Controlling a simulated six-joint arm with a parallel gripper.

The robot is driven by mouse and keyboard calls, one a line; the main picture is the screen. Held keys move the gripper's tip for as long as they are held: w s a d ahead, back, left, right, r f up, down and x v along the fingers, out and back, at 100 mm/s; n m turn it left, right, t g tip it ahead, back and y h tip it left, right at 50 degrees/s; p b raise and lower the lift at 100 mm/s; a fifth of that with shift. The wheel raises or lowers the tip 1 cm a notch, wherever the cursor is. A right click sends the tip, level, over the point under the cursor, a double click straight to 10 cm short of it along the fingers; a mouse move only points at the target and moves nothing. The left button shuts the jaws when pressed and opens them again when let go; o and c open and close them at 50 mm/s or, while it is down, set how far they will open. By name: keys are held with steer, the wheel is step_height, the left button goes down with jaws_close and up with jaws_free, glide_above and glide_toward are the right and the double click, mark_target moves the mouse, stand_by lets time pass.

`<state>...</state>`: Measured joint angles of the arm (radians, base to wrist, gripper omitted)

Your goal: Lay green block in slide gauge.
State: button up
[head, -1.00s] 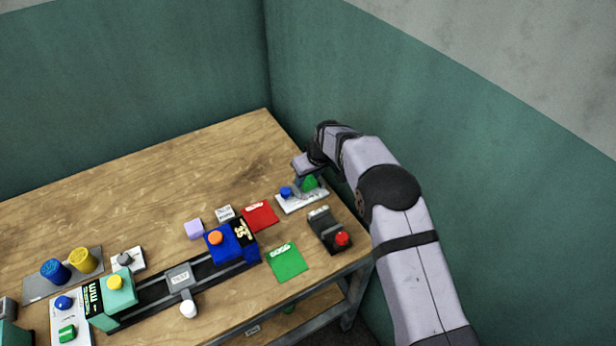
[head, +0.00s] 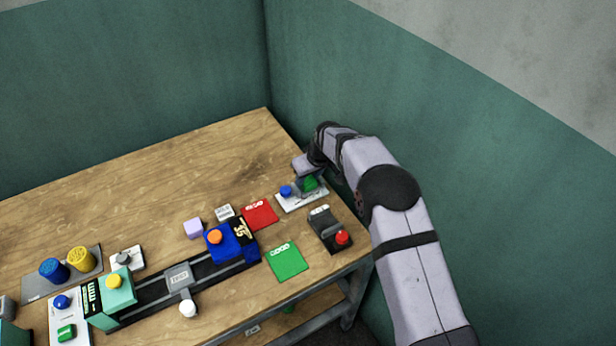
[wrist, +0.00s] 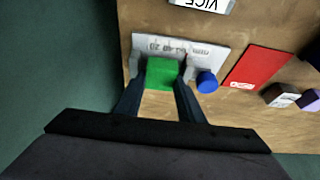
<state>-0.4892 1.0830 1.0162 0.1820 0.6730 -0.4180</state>
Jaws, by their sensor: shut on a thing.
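The green block (head: 309,183) is between the fingers of my gripper (wrist: 161,84), which is shut on it. In the wrist view the green block (wrist: 162,73) lies at the slide gauge (wrist: 178,43), a pale plate with a printed scale, between its grey jaw pieces. The slide gauge also shows in the head view (head: 291,207), near the table's far right edge. A blue knob (wrist: 207,82) is on the gauge, to the right of the block. I cannot tell whether the block rests fully on the plate.
A red mat (head: 259,214) and a green mat (head: 286,262) lie near the gauge. A dark device with a red button (head: 342,237) stands by the right edge. A blue press (head: 228,247) and a lilac cube (head: 193,228) are to the left. The back table is clear.

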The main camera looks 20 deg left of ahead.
steer(key=shift+f, duration=0.4)
steer(key=o, duration=1)
steer(key=shift+o, duration=0.2)
steer(key=shift+r, duration=0.2)
steer(key=shift+w+r+b, duration=0.1)
steer(key=shift+r+b, duration=0.35)
steer(key=shift+b, duration=0.05)
steer(key=shift+o, duration=0.3)
steer(key=b+v, duration=0.1)
steer(key=v, duration=0.5)
steer(key=shift+s+d, duration=0.2)
steer(key=shift+s, duration=0.1)
